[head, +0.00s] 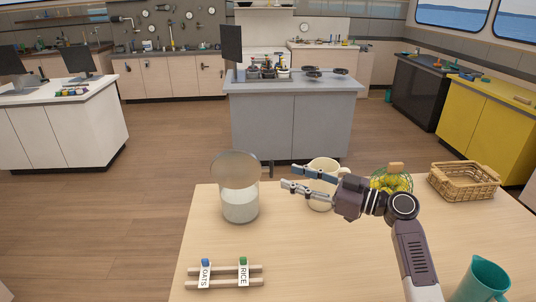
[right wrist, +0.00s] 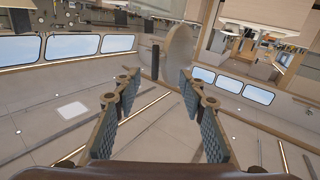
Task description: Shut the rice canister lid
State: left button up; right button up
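The canister (head: 240,210) is a clear glass jar with pale contents, standing at the table's back left. Its round lid (head: 235,168) is raised and tilted up above the jar mouth, so the canister is open. No label shows on the jar. My right gripper (head: 287,178) is to the right of the lid, with its fingers apart and pointing left. It is empty and apart from the lid. In the right wrist view the gripper (right wrist: 158,82) is open, and the lid (right wrist: 181,52) shows beyond the fingertips, toward the right finger. My left gripper is not in view.
A cream jug (head: 322,197) stands behind my right gripper. A fruit basket (head: 392,182), a wicker basket (head: 464,181) and a teal pitcher (head: 483,280) are to the right. A wooden rack (head: 253,283) holds OATS and RICE tags in front. The table between rack and canister is clear.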

aim_at(271, 168)
jog(key=p+x, duration=0.1)
jog(key=x, duration=0.1)
jog(key=p+x, duration=0.1)
jog(key=x, duration=0.2)
jog(key=p+x, duration=0.1)
jog(key=x, duration=0.1)
jog(key=shift+w+a+r, duration=0.2)
jog(key=shift+a+r, duration=0.05)
jog(key=shift+r, duration=0.05)
jog(key=shift+a, duration=0.1)
grip_shut()
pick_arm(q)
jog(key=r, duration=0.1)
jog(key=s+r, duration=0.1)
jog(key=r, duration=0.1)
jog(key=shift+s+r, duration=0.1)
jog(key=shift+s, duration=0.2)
